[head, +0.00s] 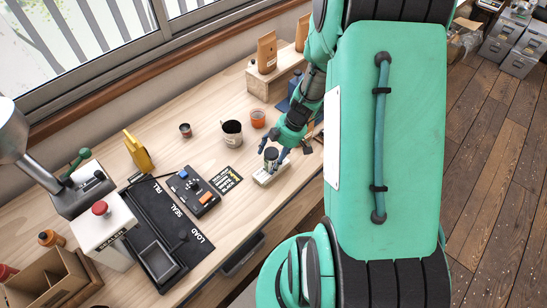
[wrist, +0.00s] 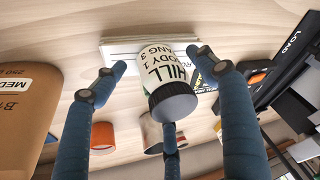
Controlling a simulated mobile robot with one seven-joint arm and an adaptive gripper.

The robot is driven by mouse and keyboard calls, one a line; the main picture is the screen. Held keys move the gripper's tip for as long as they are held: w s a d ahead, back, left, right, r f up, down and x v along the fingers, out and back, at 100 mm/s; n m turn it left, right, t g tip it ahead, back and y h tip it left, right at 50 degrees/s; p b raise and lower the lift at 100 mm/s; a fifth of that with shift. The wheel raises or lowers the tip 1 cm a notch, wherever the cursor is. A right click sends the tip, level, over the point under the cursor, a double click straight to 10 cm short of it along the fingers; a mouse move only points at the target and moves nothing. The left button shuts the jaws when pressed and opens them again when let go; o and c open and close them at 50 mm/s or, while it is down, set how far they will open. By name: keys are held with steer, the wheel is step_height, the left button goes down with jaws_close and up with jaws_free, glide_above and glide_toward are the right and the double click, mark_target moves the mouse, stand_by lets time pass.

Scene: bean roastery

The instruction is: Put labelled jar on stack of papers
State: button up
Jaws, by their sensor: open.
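The labelled jar (wrist: 166,72) has a white label with black print and a dark lid. It appears to stand on the stack of papers (wrist: 119,54), a flat white pile on the wooden bench. In the head view the jar (head: 271,154) shows over the papers (head: 261,180), partly hidden by my gripper (head: 279,150). My gripper is open, with its blue fingers spread around the jar. In the wrist view gaps show between the two side fingertips and the jar. The third finger is behind the lid, and its contact cannot be told.
A control box (head: 190,190), a black label card (head: 222,180) and a black loading mat (head: 165,218) lie left. A brown bag (wrist: 24,112) is close in the wrist view.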

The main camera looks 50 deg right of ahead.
steer(key=shift+r, duration=0.1)
steer(key=p+v, duration=0.1)
steer(key=v, duration=1.1)
steer(key=shift+p, duration=0.4)
stand_by(0.4)
steer(key=w+a+r+m+h, duration=0.2)
steer(key=a+r+m, duration=0.1)
steer(key=a+r, duration=1.1)
steer(key=s+a+r+m+t, duration=0.1)
steer(key=s+a+r+m, duration=0.2)
steer(key=a+r, duration=0.3)
steer(key=s+a+r+m+t+h, duration=0.1)
steer(key=s+a+r+m+t, duration=0.1)
steer(key=s+a+r, duration=0.2)
steer(key=shift+s+a+r+m, duration=0.15)
steer(key=shift+a+r+m, duration=0.25)
steer(key=shift+a+r, duration=1)
steer(key=shift+a+f, duration=0.5)
